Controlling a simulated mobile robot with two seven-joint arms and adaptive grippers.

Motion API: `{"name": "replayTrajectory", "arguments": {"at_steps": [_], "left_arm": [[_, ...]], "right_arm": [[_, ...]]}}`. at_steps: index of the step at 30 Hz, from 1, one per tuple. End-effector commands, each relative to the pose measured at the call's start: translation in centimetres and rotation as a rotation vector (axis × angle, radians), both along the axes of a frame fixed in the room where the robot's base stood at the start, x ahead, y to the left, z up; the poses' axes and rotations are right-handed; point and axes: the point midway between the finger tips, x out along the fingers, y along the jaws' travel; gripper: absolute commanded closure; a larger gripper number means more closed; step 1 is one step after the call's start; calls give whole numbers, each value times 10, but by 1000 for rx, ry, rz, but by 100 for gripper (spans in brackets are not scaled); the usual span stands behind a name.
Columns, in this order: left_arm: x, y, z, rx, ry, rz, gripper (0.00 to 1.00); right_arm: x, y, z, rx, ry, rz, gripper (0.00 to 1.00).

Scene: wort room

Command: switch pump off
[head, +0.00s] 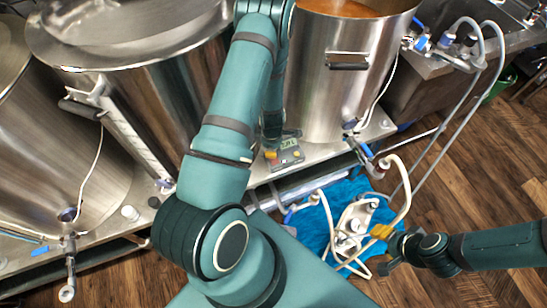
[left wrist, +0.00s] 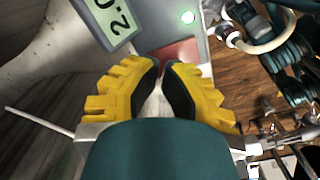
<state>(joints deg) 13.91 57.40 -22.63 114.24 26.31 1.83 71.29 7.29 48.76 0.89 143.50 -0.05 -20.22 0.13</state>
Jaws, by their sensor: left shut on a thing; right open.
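The grey control box (head: 288,153) sits on the stand's front ledge, below the right kettle. The pump (head: 352,222) rests on a blue cloth (head: 325,235) below the stand. My right gripper (head: 384,250) is open beside the pump and its hose, its fingers apart.
Large steel kettles (head: 340,95) stand close along the stand. Pale hoses (head: 405,190) loop from the valves down to the pump. My left arm crosses the middle of the head view. The wooden floor (head: 450,190) at the right is mostly clear.

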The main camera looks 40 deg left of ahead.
Motion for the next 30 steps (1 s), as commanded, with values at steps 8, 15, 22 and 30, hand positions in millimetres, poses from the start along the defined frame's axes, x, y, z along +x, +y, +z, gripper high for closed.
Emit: {"name": "replayTrajectory", "arguments": {"at_steps": [8, 15, 22, 30], "left_arm": [[0, 0, -9, 0, 0, 0, 100], [0, 0, -15, 0, 0, 0, 100], [0, 0, -13, -1, 1, 0, 100], [0, 0, 10, 0, 0, -1, 100]], "right_arm": [[0, 0, -7, 0, 0, 0, 53], [0, 0, -10, 0, 0, 0, 53], [0, 0, -8, 0, 0, 0, 53], [0, 0, 10, 0, 0, 0, 53]]}}
